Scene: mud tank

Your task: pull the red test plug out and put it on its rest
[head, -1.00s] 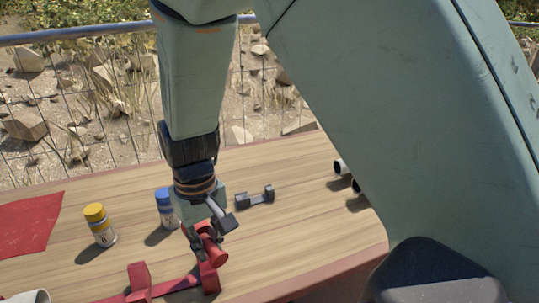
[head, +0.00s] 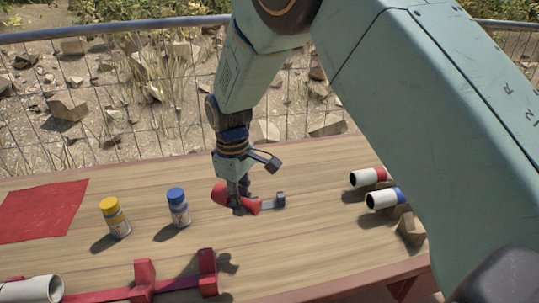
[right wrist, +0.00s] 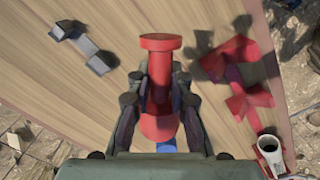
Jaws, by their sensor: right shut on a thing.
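The red test plug (head: 228,194) is held in my right gripper (head: 243,196), above the wooden table. The fingers close on its body from both sides. In the right wrist view the plug (right wrist: 158,75) points away between the fingers (right wrist: 160,95), with its round flanged end free. A dark grey cradle with two raised ends, probably the rest (head: 272,203), lies on the table. In the head view the plug and gripper overlap its left part and hide it. In the right wrist view the cradle (right wrist: 80,46) is apart from the plug, at upper left. My left gripper is not in view.
Red brackets on a rail (head: 207,272) stand at the front edge, with a white pipe (head: 32,289) at the left. A yellow-capped bottle (head: 115,218), a blue-capped bottle (head: 178,208) and a red cloth (head: 42,211) are left. Two white pipes (head: 362,178) lie right.

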